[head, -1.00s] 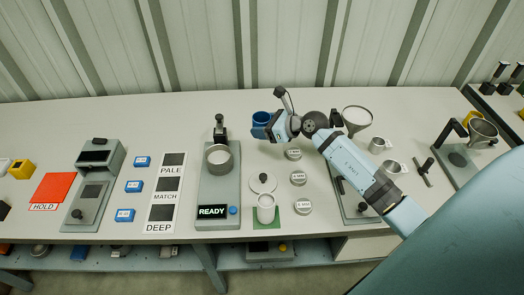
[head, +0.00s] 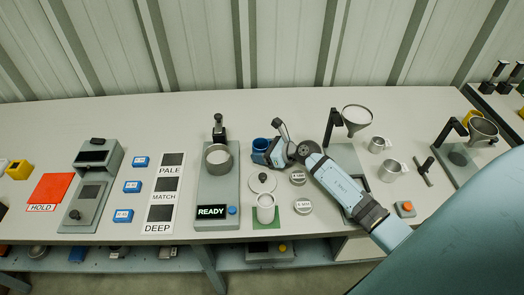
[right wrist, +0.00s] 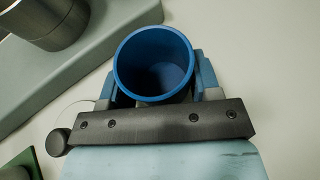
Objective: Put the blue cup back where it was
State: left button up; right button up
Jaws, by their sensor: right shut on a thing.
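The blue cup (head: 261,145) is open at the top and stands about upright just right of the grey station with the round metal cup. My right gripper (head: 269,153) is shut on it from the right. In the right wrist view the blue cup (right wrist: 155,65) is empty, with one finger of my right gripper (right wrist: 155,88) on each side of it. I cannot tell whether its base touches the table. My left gripper is not in view.
The READY station (head: 217,180) with its metal cup (head: 217,157) is close on the left. A funnel stand (head: 357,117) is at right. The table behind the cup is clear.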

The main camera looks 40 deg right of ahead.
jog(key=shift+f, duration=0.15)
jog(key=o, duration=1)
jog(key=shift+r, duration=0.2)
jog(key=shift+s+d, duration=0.15)
jog(key=shift+s, duration=0.1)
jog(key=b+v, duration=0.1)
jog(key=v, duration=1)
jog(key=shift+s+d+r, duration=0.1)
jog(key=shift+s+d, duration=0.05)
